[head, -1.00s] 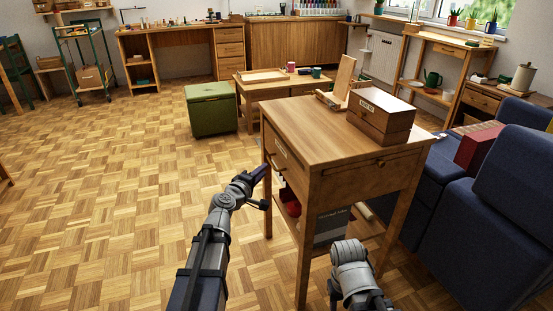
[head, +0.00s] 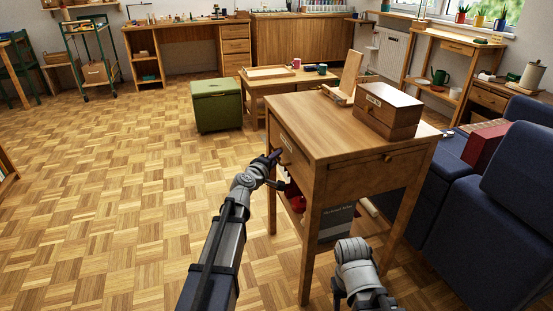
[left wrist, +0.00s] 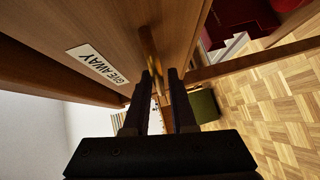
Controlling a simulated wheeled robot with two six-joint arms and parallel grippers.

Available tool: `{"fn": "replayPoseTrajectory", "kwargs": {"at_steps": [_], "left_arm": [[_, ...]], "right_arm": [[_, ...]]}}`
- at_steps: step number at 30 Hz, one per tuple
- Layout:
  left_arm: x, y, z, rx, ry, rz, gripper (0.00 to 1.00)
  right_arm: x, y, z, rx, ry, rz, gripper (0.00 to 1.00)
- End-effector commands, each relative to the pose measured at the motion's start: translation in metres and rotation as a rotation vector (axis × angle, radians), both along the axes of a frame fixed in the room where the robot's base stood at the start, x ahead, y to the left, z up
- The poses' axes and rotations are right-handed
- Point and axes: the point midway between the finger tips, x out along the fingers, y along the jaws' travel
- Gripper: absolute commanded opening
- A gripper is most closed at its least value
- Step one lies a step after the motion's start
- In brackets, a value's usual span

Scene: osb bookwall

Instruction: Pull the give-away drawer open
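The give-away drawer is in the wooden side table. Its front, with a white "GIVEAWAY" label (left wrist: 97,63), fills the upper left of the left wrist view. The drawer looks closed in the head view. Its bar handle (left wrist: 149,45) sticks out in front of the fingers. My left gripper (left wrist: 163,75) is open, with its fingertips at the handle's near end; I cannot tell if they touch it. In the head view my left gripper (head: 275,158) is at the drawer front. My right arm shows low in the head view, its fingers not clear.
On the side table (head: 310,115) are a wooden box (head: 388,110) and a wooden stand (head: 350,75). A red object (head: 297,203) sits on its lower shelf. A blue sofa (head: 490,210) stands on the right. The parquet floor on the left is clear.

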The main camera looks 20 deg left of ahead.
Motion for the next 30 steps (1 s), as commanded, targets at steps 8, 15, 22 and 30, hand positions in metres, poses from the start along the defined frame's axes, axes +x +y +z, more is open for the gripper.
{"fn": "replayPoseTrajectory", "kwargs": {"at_steps": [8, 15, 22, 30], "left_arm": [[-0.0006, 0.0002, 0.0001, 0.0, 0.0, 0.0, 0.03], [-0.0007, 0.0002, 0.0, 0.0, 0.0, 0.0, 0.0], [-0.0007, 0.0002, 0.0, 0.0, 0.0, 0.0, 0.0], [-0.0008, 0.0003, 0.0, 0.0, 0.0, 0.0, 0.0]], "right_arm": [[0.0, 0.0, 0.0001, 0.0, 0.0, 0.0, 0.5], [0.0, 0.0, 0.0001, 0.0, 0.0, 0.0, 0.5], [0.0, 0.0, 0.0001, 0.0, 0.0, 0.0, 0.5], [0.0, 0.0, 0.0, 0.0, 0.0, 0.0, 0.5]]}}
